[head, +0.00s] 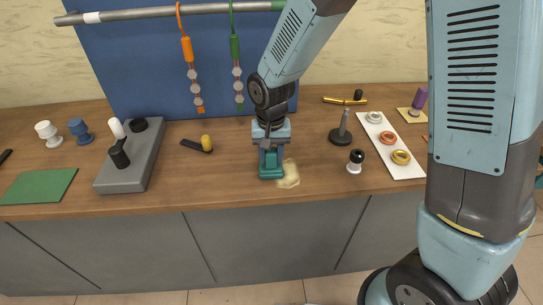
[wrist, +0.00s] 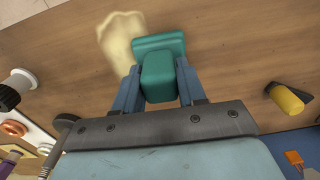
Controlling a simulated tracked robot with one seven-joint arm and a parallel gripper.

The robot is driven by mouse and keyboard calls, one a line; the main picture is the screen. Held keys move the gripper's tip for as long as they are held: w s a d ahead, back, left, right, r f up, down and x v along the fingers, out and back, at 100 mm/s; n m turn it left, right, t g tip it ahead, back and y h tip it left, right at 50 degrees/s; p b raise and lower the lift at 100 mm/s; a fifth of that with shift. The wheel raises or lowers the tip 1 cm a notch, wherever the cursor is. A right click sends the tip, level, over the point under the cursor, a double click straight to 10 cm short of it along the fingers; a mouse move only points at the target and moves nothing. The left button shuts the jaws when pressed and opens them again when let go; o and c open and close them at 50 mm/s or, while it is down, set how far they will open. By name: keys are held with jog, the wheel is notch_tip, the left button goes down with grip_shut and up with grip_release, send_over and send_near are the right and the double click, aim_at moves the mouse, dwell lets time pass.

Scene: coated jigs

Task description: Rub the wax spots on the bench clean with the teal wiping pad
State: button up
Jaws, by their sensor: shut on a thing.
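The teal wiping pad (head: 272,172) is held in my gripper (head: 270,152) at the middle of the bench. In the wrist view the pad's block (wrist: 158,76) sits between the two fingers of my gripper (wrist: 158,88), and its wider end lies just beyond them. One pale yellow wax spot (head: 289,174) lies on the bench right beside the pad, and the pad may hide part of it. The spot also shows in the wrist view (wrist: 117,38), next to the pad's edge. I cannot tell whether the pad presses on the wood.
A black-and-yellow tool (head: 198,144) lies left of my gripper. A dark-based post (head: 341,132) and a black-and-white knob (head: 355,161) stand to the right, before a white board (head: 387,146) with rings. A grey block (head: 129,165) and green mat (head: 38,186) are at left.

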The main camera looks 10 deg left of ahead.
jog(key=shift+s+f, duration=0.1)
dwell(0.4)
jog(key=shift+s+d, duration=0.25)
jog(key=shift+s, duration=0.45)
jog(key=shift+w, duration=0.1)
jog(key=shift+w+a, duration=0.25)
jog(key=shift+w, duration=0.55)
jog(key=shift+s, duration=0.15)
jog(key=shift+s+d, duration=0.25)
jog(key=shift+s, duration=0.55)
jog(key=shift+w+a, duration=0.1)
jog(key=shift+w, duration=0.1)
jog(key=shift+w+a, duration=0.15)
jog(key=shift+w, duration=0.65)
